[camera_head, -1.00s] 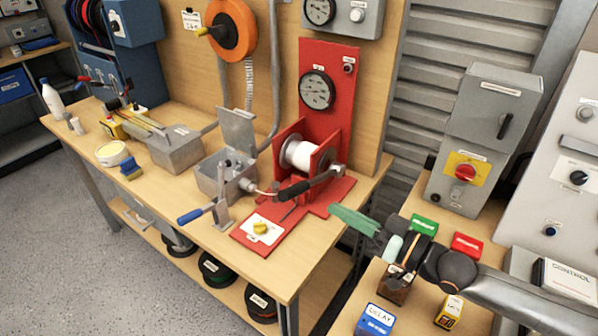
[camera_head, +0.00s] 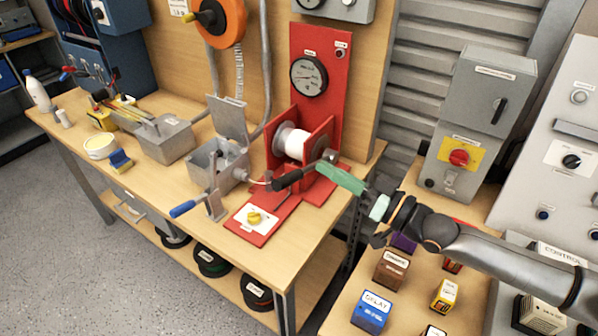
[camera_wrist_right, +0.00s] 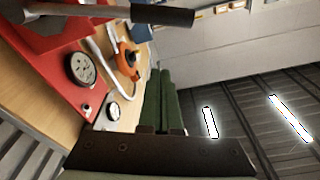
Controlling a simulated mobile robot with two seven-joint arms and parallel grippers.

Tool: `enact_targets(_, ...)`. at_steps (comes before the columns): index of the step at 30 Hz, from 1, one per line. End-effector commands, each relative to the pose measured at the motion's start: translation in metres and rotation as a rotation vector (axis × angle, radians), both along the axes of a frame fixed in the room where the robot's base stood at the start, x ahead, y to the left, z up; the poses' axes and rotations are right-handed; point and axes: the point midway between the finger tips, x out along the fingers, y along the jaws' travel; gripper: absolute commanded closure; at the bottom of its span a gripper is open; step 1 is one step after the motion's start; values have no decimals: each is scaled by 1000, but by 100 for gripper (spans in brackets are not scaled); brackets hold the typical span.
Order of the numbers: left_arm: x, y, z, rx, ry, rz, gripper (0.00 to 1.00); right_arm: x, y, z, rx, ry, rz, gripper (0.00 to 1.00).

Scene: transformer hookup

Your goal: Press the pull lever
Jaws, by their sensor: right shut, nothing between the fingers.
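A black-handled lever (camera_head: 288,180) is attached to the red winch stand (camera_head: 317,100), in front of its white spool (camera_head: 292,142); I take it for the pull lever. Its handle sticks out toward the left. My right gripper (camera_head: 322,168) comes in from the right with green fingers shut and empty. The fingertips appear very close to the lever; I cannot tell if they touch. In the right wrist view the shut fingers (camera_wrist_right: 160,74) point toward a dark handle (camera_wrist_right: 160,14) crossing the top. My left gripper is not in view.
A second lever with a blue handle (camera_head: 183,208) stands left by the open grey box (camera_head: 215,160). Small labelled boxes, such as the blue one (camera_head: 372,310), stand on the right-hand table below my right arm.

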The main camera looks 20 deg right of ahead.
Motion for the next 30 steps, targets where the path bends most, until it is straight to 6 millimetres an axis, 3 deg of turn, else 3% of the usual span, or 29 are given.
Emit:
enact_targets(15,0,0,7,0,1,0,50,61,43,12,1,-2,0,100)
enact_targets(21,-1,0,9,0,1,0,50,49,47,-18,-2,4,0,100)
enact_targets(30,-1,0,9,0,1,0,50,45,48,-28,-1,1,-1,100)
